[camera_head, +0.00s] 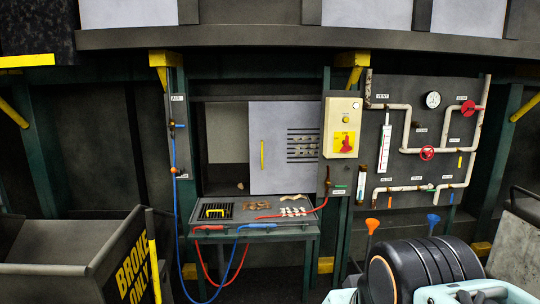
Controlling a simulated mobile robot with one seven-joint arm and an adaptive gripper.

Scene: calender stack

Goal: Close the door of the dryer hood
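The dryer hood seems to be the dark recess in the wall unit at the middle. Its door appears to be the flat grey sliding panel (284,175), with an upright yellow handle (262,155) near its left edge and dark slots at its right. The panel covers the right part of the recess. The left part is open, showing a pale inner back panel (228,133) and a dark gap. A small tan scrap lies low in the opening. My gripper is not in view, so its state and distance from the handle do not show.
A bench (245,228) with a grille, tan pieces and red and blue hoses stands below the opening. A control box with a red switch (347,143) is at right, then a pipe board (400,124).

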